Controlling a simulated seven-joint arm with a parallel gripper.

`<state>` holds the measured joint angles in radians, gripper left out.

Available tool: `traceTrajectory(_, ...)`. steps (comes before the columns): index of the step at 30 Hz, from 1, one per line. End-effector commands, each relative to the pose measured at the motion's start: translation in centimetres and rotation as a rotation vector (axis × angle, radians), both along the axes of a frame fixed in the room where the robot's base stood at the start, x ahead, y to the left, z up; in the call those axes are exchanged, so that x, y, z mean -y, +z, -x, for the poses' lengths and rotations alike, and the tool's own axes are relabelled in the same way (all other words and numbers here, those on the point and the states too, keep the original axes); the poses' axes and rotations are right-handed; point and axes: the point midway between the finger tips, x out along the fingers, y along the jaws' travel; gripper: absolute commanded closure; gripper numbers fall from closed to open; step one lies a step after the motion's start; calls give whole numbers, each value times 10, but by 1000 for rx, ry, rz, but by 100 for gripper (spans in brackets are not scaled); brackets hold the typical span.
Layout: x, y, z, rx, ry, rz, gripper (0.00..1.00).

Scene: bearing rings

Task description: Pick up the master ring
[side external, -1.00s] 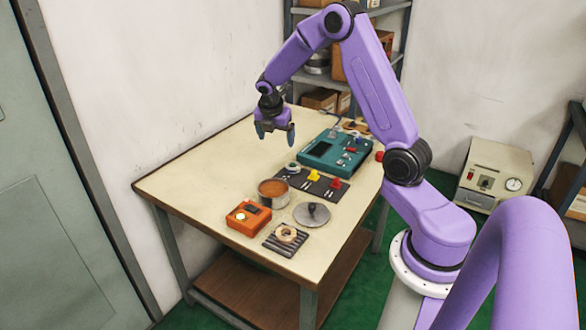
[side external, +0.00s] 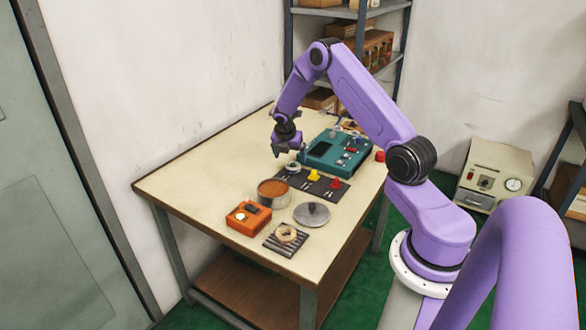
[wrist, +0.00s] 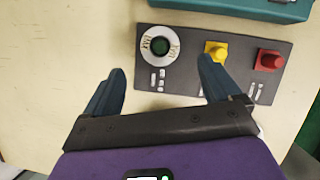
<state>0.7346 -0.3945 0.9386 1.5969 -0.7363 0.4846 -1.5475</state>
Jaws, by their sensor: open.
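A pale metal ring with dark markings, apparently the master ring (wrist: 147,44), lies around a dark green centre on the left end of a dark mat (wrist: 190,85). In the side view the ring (side external: 293,167) is small, just below my gripper (side external: 286,152). In the wrist view my gripper (wrist: 161,67) is open and empty, its blue fingers spread either side of the ring's near side. The right fingertip overlaps the base of a yellow piece (wrist: 216,50). The fingers appear above the mat; contact cannot be told.
A red piece (wrist: 270,60) sits at the mat's right end. A teal instrument (side external: 335,152) stands behind the mat. A copper-coloured pot (side external: 273,193), a grey lidded disc (side external: 311,214), an orange box (side external: 248,217) and a tan ring (side external: 286,234) on a ribbed pad stand nearer. The table's left is clear.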

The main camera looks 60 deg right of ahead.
Motion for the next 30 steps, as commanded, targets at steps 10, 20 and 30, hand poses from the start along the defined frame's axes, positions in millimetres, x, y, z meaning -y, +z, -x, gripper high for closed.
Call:
traceTrajectory(10, 11, -23, -2, -1, -1, -1, 9)
traceTrajectory(20, 25, -54, -6, 0, 0, 0, 9)
traceTrajectory(30, 25, -56, -6, 0, 0, 0, 29)
